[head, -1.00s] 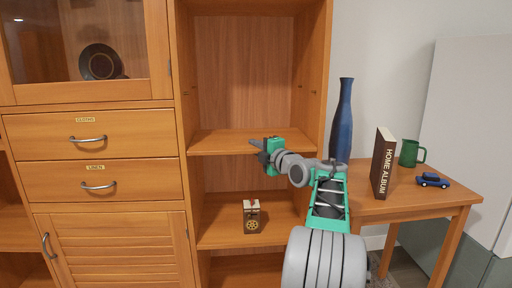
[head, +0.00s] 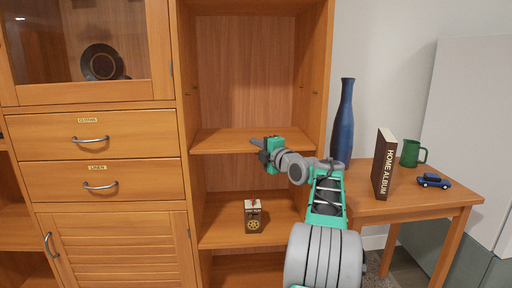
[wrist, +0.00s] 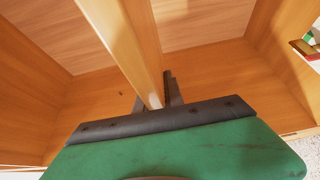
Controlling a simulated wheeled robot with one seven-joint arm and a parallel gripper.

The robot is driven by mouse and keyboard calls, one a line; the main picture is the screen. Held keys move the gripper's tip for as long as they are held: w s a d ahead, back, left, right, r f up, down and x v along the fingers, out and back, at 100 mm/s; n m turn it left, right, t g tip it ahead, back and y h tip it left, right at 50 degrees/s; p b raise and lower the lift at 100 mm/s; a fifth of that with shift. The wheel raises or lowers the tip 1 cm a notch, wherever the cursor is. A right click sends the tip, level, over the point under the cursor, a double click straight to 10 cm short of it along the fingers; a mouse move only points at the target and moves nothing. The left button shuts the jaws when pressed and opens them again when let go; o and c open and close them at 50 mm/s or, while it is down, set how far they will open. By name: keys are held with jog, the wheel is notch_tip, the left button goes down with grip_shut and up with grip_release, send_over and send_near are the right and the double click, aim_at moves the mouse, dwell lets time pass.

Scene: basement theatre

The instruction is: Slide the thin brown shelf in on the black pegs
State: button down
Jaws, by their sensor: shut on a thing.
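The thin brown shelf (head: 225,142) lies level inside the open cabinet at mid height, spanning close to both side walls. My gripper (head: 257,143) is at its front edge, right of the middle. In the wrist view the shelf (wrist: 133,50) shows edge-on and runs into my gripper (wrist: 167,92), which is shut on it. Small dark marks that look like pegs show on the right wall (head: 301,88) and left wall (head: 196,88), above the shelf. I cannot see pegs under the shelf or tell whether it rests on any.
A small brown box (head: 253,216) stands on the lower board (head: 220,232). To the right, a side table (head: 420,205) holds a blue vase (head: 343,120), a book (head: 383,163), a green mug (head: 410,153) and a toy car (head: 433,181). Drawers (head: 95,135) stand left.

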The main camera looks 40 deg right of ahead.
jog(key=shift+f+b, duration=0.2)
jog(key=shift+b, duration=0.35)
jog(key=c, duration=1.4)
grip_release()
jog(key=shift+o, duration=0.2)
jog(key=shift+f, duration=0.25)
jog(key=s+a+b, duration=0.1)
jog(key=s+a, duration=0.2)
jog(key=s, duration=0.5)
jog(key=s+a+b, duration=0.2)
jog(key=s+a, duration=0.1)
jog(key=s, duration=0.5)
jog(key=shift+a+r, duration=0.15)
jog(key=shift+a, duration=0.2)
